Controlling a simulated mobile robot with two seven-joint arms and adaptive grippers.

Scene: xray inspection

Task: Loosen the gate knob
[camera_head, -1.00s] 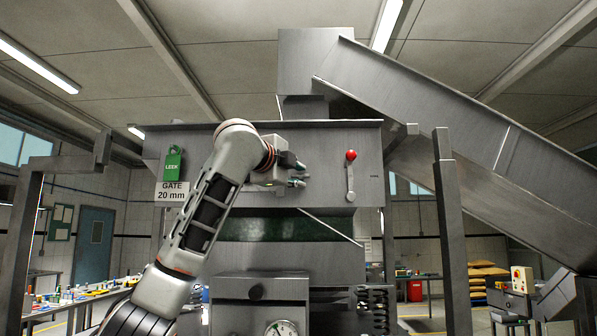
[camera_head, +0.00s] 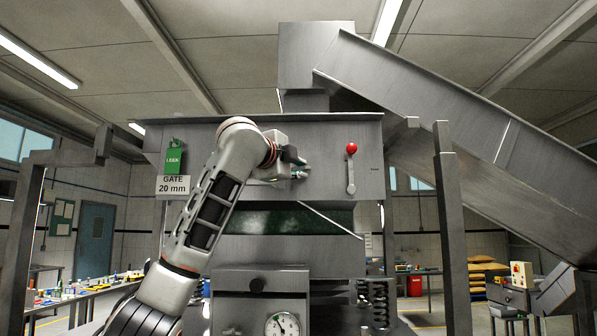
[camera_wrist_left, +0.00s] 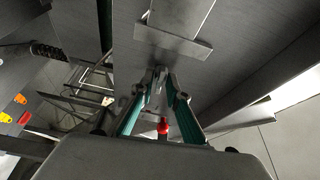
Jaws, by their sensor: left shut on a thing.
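My left gripper (camera_head: 301,168) is at the front of the grey steel hopper (camera_head: 240,145), its fingers pointing right along the panel. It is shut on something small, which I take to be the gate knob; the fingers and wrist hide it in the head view. In the left wrist view the teal-edged fingers (camera_wrist_left: 159,80) close in against the grey metal, and what lies between the tips is too small to make out. A sign reading "GATE 20 mm" (camera_head: 173,186) is on the panel to the left. My right gripper is not in view.
A red-balled lever (camera_head: 351,149) stands upright just right of my gripper; a red ball (camera_wrist_left: 164,125) also shows in the left wrist view. A green tag (camera_head: 173,162) hangs above the sign. A dial gauge (camera_head: 283,325) is below. A sloping chute (camera_head: 470,130) fills the upper right.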

